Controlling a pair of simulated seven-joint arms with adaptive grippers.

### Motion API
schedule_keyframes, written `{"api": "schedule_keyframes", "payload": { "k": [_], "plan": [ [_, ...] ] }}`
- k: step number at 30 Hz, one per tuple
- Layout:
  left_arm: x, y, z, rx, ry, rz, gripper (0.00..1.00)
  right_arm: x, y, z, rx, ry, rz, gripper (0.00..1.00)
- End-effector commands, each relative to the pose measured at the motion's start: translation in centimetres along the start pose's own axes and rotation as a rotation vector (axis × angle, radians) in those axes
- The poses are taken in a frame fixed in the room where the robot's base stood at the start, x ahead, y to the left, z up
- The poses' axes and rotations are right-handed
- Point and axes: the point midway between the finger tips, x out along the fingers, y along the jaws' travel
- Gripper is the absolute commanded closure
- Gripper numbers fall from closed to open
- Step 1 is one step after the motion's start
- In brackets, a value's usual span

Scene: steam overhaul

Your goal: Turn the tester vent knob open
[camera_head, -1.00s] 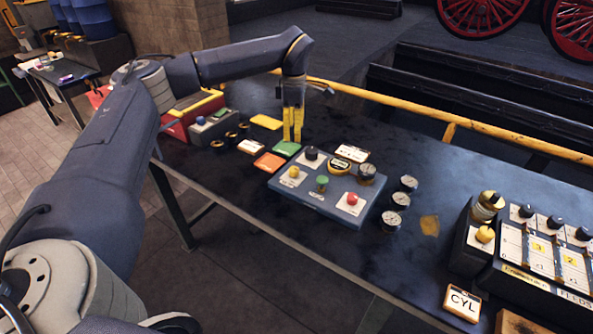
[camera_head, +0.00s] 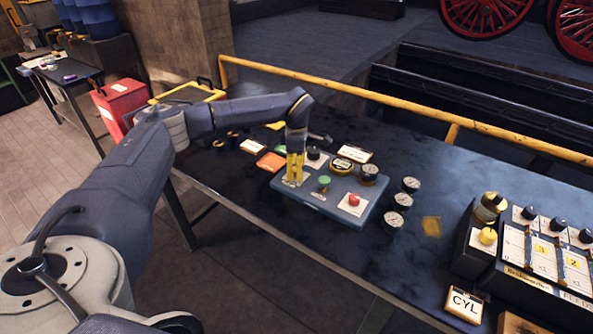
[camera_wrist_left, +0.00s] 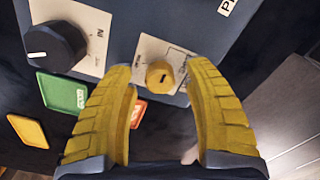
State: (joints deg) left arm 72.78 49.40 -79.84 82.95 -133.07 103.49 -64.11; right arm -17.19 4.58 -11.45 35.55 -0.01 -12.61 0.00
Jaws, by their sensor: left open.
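The blue tester box (camera_head: 380,192) sits on the dark bench with a black knob, a green knob (camera_head: 323,182), a red knob (camera_head: 353,200) and a gauge on top. My left gripper (camera_head: 294,172) is over the box's left part, pointing down, and hides the yellow knob there in the head view. In the left wrist view the small yellow knob (camera_wrist_left: 160,75) on a white plate lies between the open yellow fingers, with a gap on each side. A dark slot marks its face. The black knob (camera_wrist_left: 55,45) is to its left. My right gripper is out of view.
Green and orange tiles (camera_head: 270,162) lie left of the box. Several small gauges (camera_head: 397,200) stand to its right. A black panel with knobs (camera_head: 540,255) and a CYL card (camera_head: 463,305) are at the right. A yellow rail (camera_head: 400,108) runs behind the bench.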

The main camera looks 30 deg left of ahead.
Motion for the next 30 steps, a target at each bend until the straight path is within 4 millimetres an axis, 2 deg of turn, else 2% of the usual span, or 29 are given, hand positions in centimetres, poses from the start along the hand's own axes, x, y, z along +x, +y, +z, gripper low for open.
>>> {"api": "schedule_keyframes", "payload": {
  "k": [6, 15, 27, 29, 30],
  "plan": [
    [0.74, 0.0, 0.02, 0.0, -0.001, 0.001, 0.48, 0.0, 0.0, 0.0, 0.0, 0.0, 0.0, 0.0],
    [0.79, 0.0, 0.01, 0.0, -0.001, 0.001, 0.47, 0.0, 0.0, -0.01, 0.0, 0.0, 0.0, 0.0],
    [0.77, 0.0, 0.01, 0.0, -0.001, 0.0, 0.93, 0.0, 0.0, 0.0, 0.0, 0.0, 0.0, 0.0],
    [0.77, 0.0, 0.02, 0.001, -0.001, 0.0, 1.0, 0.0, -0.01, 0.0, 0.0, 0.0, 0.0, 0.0],
    [0.77, 0.0, 0.03, 0.001, -0.001, 0.0, 1.0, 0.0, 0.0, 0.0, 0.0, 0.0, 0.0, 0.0]
  ]
}}
